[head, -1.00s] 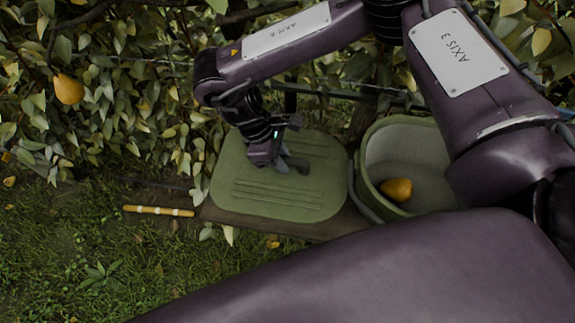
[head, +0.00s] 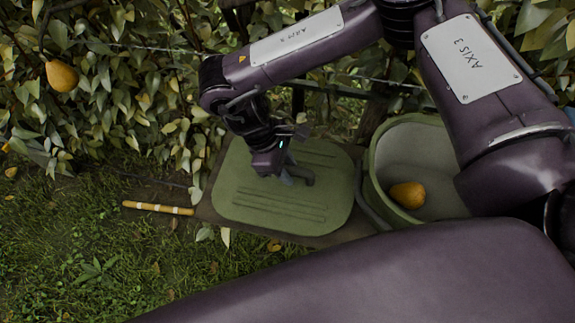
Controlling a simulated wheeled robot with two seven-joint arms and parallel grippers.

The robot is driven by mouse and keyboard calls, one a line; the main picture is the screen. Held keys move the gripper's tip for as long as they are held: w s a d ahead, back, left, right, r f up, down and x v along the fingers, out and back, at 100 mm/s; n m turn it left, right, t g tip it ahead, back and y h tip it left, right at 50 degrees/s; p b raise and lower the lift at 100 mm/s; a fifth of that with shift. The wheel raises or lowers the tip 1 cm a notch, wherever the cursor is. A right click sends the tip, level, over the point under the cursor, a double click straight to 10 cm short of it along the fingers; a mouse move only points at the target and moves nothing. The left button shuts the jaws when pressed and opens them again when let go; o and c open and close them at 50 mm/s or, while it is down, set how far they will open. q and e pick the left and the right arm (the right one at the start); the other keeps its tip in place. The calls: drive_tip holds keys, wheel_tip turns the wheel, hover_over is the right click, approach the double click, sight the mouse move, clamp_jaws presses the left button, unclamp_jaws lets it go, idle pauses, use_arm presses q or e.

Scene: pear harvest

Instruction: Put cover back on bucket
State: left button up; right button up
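The green ribbed cover (head: 265,205) lies flat on a dark board, left of the bucket. Its dark handle (head: 306,175) stands near the middle of its top. The green bucket (head: 415,124) is open, with a pale inside and one yellow pear (head: 407,195) in it; my arm hides its right part. My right gripper (head: 287,177) points down over the cover, right at the left end of the handle. Its fingers are small and dark, and I cannot tell whether they have closed on the handle. My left gripper is out of view.
The dark board (head: 206,208) carries the cover, with its edge showing at left. A yellow banded stick (head: 158,208) lies on the ground at left. A pear (head: 61,76) hangs in the leafy hedge at upper left. Wires run behind. Grass in front is clear.

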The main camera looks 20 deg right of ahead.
drive_tip(key=shift+o, duration=0.9)
